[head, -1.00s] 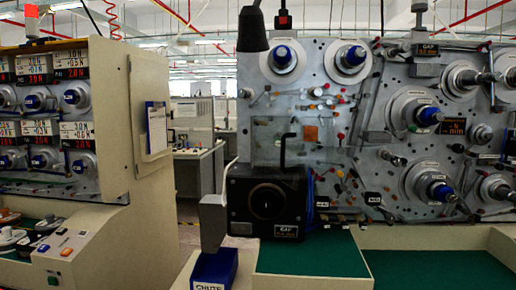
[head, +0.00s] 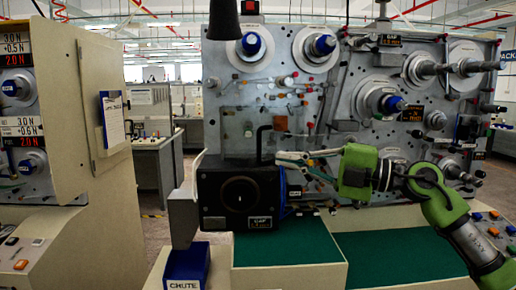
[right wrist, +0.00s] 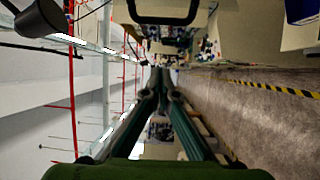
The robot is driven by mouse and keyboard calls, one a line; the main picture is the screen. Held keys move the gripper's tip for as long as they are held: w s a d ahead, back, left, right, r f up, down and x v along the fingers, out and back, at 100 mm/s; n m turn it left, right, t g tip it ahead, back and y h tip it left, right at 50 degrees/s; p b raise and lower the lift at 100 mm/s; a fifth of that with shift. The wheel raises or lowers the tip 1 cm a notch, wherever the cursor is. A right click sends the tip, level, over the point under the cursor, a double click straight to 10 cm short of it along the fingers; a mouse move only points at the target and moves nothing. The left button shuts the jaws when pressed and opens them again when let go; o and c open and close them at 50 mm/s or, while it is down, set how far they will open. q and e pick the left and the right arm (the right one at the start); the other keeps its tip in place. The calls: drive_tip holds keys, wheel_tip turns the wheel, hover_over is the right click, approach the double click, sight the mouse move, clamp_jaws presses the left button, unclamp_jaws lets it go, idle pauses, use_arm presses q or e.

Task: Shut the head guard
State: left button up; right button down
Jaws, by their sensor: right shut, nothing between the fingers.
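The black winding head (head: 240,198), a box with a round dark opening, sits at the lower left of the grey machine panel. Above it is what looks like a clear guard panel (head: 236,128), raised, its edges faint. A black bent handle (head: 262,140) stands in front of it. In the right wrist view the handle (right wrist: 165,18) is a dark U-shaped bar ahead of the fingers. My right gripper (head: 279,159) reaches in from the right, its fingertips close to the handle's lower end; contact cannot be told. It is shut and empty, fingers together (right wrist: 160,72). My left gripper is out of view.
A blue chute bin (head: 187,268) stands below left of the head. Green mats (head: 285,248) on the cream bench lie clear. Spindles and rods (head: 385,100) jut from the panel. A cream cabinet (head: 95,170) stands at left.

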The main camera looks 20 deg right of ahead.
sight(260, 150)
drive_tip(key=shift+h, duration=0.4)
drive_tip(key=w+a+p, duration=0.1)
drive_tip(key=w+p, duration=0.1)
drive_tip(key=w+a+p, duration=0.1)
drive_tip(key=w+p, duration=0.1)
drive_tip(key=w, duration=0.1)
drive_tip(key=w+a+p, duration=0.1)
drive_tip(key=w+p, duration=0.1)
drive_tip(key=shift+w+a+r, duration=0.3)
drive_tip(key=shift+w+a, duration=0.05)
drive_tip(key=shift+w, duration=0.05)
drive_tip(key=shift+w+d+f, duration=0.15)
drive_tip(key=shift+d, duration=0.35)
